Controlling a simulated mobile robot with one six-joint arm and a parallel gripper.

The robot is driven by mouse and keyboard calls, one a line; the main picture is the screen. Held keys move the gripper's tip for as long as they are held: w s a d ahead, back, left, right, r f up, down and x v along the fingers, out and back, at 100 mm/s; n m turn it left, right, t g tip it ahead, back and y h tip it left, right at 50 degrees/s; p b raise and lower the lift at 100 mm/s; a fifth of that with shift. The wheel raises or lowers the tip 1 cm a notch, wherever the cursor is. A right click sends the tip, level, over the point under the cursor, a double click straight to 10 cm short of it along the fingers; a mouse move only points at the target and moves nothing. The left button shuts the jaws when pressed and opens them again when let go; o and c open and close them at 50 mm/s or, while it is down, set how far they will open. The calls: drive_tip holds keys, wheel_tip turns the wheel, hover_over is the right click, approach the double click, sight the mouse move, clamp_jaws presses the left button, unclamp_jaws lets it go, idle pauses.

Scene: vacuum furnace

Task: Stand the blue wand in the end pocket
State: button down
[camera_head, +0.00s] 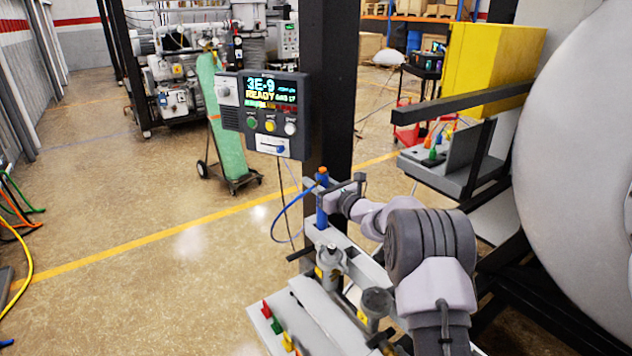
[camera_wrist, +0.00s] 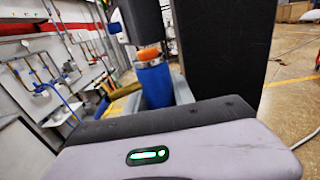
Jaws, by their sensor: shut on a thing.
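The blue wand (camera_head: 321,208) stands about upright, with an orange top and a blue cable looping off to its left. My gripper (camera_head: 330,186) is shut on the wand's upper part. In the wrist view, the wand's blue body (camera_wrist: 154,86) and orange band show just beyond my gripper's housing. The wand's lower end is over or at the end of a pale bench rail (camera_head: 338,240). I cannot tell whether it is inside a pocket, and no pocket opening shows clearly.
A control box (camera_head: 265,112) reading READY hangs on a dark post (camera_head: 331,90) behind the wand. Metal fittings (camera_head: 330,262) stand on the bench in front. Small red, green and yellow pieces (camera_head: 277,326) sit at the lower left. The large grey furnace (camera_head: 580,170) fills the right.

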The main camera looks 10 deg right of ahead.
drive_tip(key=shift+f, duration=0.15)
idle(0.3)
drive_tip(key=c, duration=1)
unclamp_jaws()
drive_tip(key=shift+s, duration=0.1)
drive_tip(key=p+v, duration=0.2)
drive_tip(key=v, duration=1.5)
drive_tip(key=shift+s, duration=0.15)
